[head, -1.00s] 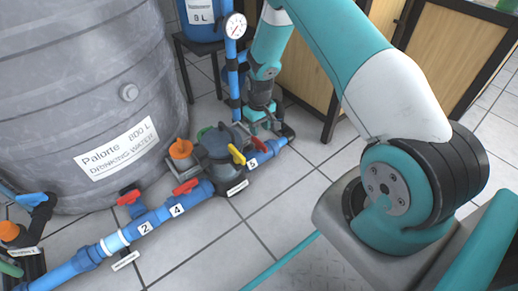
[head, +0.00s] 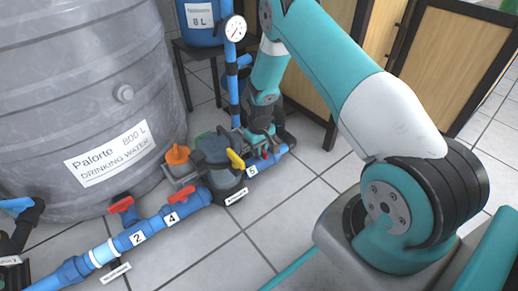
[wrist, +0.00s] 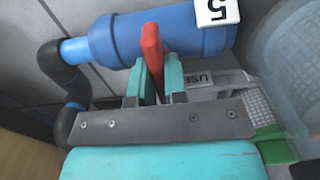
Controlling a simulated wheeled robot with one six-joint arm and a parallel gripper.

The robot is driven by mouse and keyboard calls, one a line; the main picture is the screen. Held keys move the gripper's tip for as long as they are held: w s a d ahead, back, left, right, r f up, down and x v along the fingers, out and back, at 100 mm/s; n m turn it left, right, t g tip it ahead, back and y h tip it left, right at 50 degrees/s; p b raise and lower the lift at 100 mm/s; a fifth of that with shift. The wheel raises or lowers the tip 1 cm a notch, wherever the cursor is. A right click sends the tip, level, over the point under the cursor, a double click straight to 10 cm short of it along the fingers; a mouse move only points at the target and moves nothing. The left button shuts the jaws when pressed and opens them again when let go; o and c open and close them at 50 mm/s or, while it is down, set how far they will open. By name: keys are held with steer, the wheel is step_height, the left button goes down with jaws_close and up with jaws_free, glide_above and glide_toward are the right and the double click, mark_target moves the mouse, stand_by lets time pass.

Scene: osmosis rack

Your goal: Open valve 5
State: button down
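Valve 5 sits on the blue pipe beside the white label 5 (head: 251,171). The label 5 (wrist: 216,11) shows upside down there at the top. My gripper (wrist: 158,80) has its teal fingers on either side of the handle, close against it, and appears shut on it. In the head view my gripper (head: 262,148) is down at the pipe's right end and hides most of the handle.
A pump (head: 213,152) with a yellow handle (head: 235,158) stands just left of the valve. A vertical pipe with a gauge (head: 233,28) rises behind. Floor in front is clear.

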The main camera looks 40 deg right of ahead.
steer(key=shift+r+n+p, duration=0.15)
steer(key=shift+n+p, duration=0.25)
steer(key=shift+p, duration=0.15)
steer(key=shift+r+n+p, duration=0.1)
steer(key=shift+n+p, duration=0.8)
steer(key=shift+p, duration=0.3)
steer(key=n+p, duration=0.4)
steer(key=n, duration=0.1)
steer(key=n+p, duration=0.3)
steer(key=n, duration=0.2)
steer(key=shift+n, duration=0.4)
steer(key=n+p, duration=0.1)
steer(key=n, duration=0.3)
steer(key=shift+f, duration=0.2)
steer(key=shift+n, duration=0.4)
steer(key=c, duration=1.1)
jaws_free()
steer(key=shift+c, duration=0.2)
